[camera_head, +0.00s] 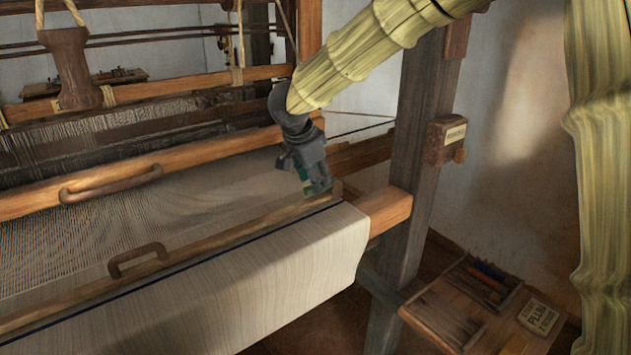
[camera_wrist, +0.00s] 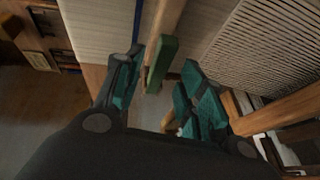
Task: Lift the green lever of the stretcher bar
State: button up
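The green lever (camera_wrist: 161,64) shows in the wrist view, lying along the wooden stretcher bar (camera_wrist: 166,22) near the bar's end. My gripper (camera_wrist: 160,85) is open, with one dark, teal-padded finger on each side of the lever. I see no contact between the fingers and the lever. In the head view my gripper (camera_head: 312,183) hangs over the right end of the stretcher bar (camera_head: 230,238). There the lever is largely hidden by the gripper, and I cannot separate it clearly from the green finger pads.
Pale cloth (camera_head: 235,285) covers the front roll of the loom. A dark upright post (camera_head: 412,150) stands right of my gripper. A wooden beam with a handle (camera_head: 110,187) lies behind the bar. A tool tray (camera_head: 465,300) sits low at the right.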

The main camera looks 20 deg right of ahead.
jog(key=shift+x, duration=1.3)
grip_shut()
